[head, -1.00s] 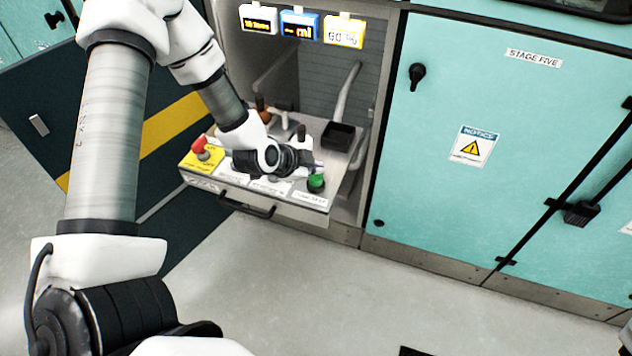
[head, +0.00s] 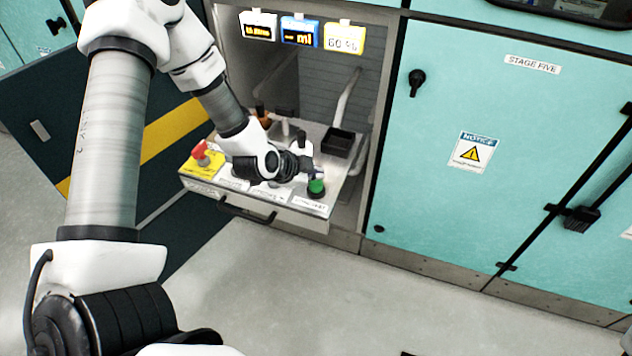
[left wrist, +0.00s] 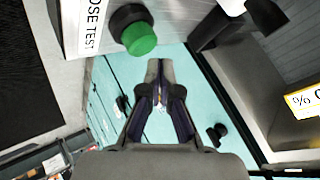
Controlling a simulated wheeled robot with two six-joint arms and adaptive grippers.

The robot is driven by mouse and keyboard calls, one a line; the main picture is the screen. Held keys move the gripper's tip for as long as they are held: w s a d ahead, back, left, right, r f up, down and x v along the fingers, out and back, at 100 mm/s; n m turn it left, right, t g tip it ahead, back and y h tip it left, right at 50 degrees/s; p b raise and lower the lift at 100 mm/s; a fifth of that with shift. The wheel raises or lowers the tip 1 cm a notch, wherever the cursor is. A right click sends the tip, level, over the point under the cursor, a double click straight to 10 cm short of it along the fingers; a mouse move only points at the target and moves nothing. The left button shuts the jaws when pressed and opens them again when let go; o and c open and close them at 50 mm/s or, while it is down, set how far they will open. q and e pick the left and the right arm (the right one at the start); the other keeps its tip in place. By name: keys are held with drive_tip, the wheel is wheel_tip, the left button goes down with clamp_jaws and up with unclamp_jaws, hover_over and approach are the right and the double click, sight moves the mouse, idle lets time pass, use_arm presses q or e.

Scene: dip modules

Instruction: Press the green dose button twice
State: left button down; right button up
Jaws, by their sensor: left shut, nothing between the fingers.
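The green dose button (head: 316,187) sits on a black collar at the front right corner of the pulled-out metal drawer panel (head: 345,178). In the left wrist view the green button (left wrist: 140,39) shows just above and left of the fingertips, beside a label reading "OSE TEST". My left gripper (head: 317,172) is shut and empty, just behind the button in the head view. Its fingertips also show in the left wrist view (left wrist: 160,66). I cannot tell whether they touch the button. My right gripper is not in view.
A red knob (head: 201,150) on a yellow plate stands at the panel's left. A black square tray (head: 338,142) lies behind the gripper. Three small displays (head: 300,31) hang above. A teal cabinet (head: 480,100) stands right; the floor in front is clear.

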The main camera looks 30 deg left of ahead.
sight(315, 184)
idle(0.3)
use_arm(q)
drive_tip(key=shift+f, duration=0.45)
drive_tip(key=shift+f+b, duration=0.5)
drive_tip(key=shift+f, duration=0.1)
idle(0.6)
drive_tip(key=shift+r, duration=0.1)
drive_tip(key=shift+r+p, duration=0.95)
drive_tip(key=shift+p, duration=0.25)
drive_tip(key=shift+r, duration=0.1)
wheel_tip(315, 184, up, 5)
drive_tip(key=p, duration=0.5)
